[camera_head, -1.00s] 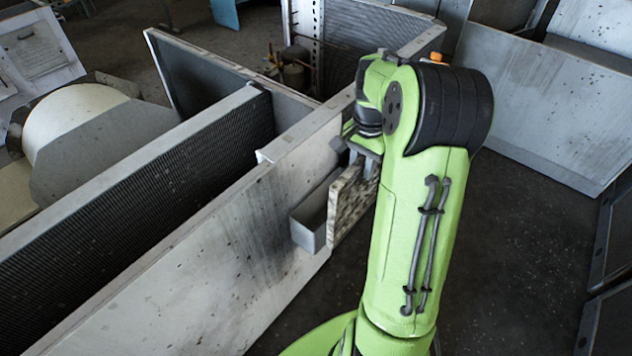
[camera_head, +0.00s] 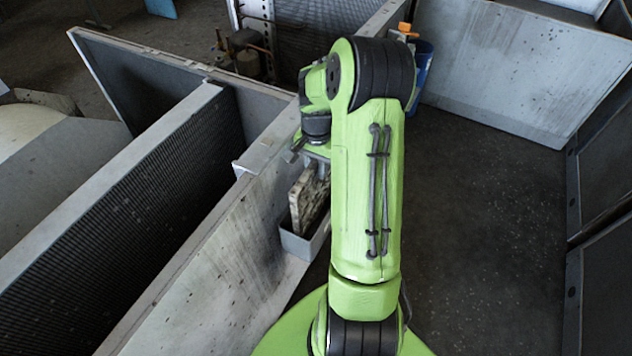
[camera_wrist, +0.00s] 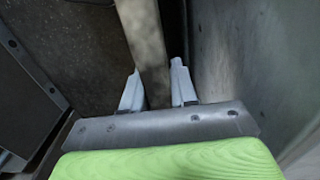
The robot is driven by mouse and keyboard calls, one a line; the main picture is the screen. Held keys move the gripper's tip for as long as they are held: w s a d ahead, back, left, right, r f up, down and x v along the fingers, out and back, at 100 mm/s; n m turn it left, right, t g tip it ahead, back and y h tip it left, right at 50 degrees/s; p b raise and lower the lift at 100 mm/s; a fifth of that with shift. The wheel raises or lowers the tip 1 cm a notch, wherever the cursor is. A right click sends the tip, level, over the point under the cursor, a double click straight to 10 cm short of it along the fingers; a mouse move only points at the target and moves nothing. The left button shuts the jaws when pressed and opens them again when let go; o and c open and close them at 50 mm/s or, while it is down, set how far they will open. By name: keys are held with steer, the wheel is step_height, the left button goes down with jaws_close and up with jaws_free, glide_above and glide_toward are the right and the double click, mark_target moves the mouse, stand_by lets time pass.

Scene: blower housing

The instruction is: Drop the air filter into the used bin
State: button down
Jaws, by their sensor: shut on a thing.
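The air filter is a dirty, mottled, flat panel (camera_head: 307,203) that hangs upright under my gripper (camera_head: 318,163) in the head view. In the wrist view its narrow edge (camera_wrist: 147,45) runs between the two pale fingers of my gripper (camera_wrist: 156,75), which is shut on it. A grey open-topped bin (camera_head: 297,247) sits against the stained panel, directly below the filter in the picture. The filter's lower end overlaps the bin's opening; I cannot tell whether it is inside or just above. I see no label showing that this is the used bin.
The long grey stained panel (camera_head: 215,265) stands close on the left of my gripper. A dark ribbed panel (camera_head: 150,190) stands beyond it. A blue container (camera_head: 424,68) shows partly behind my arm. Dark open floor (camera_head: 480,230) lies to the right.

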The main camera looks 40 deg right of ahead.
mark_target(317, 181)
steer(key=shift+f+b, duration=0.55)
steer(key=shift+f, duration=1.95)
steer(key=shift+f+b, duration=0.5)
steer(key=c, duration=0.9)
jaws_free()
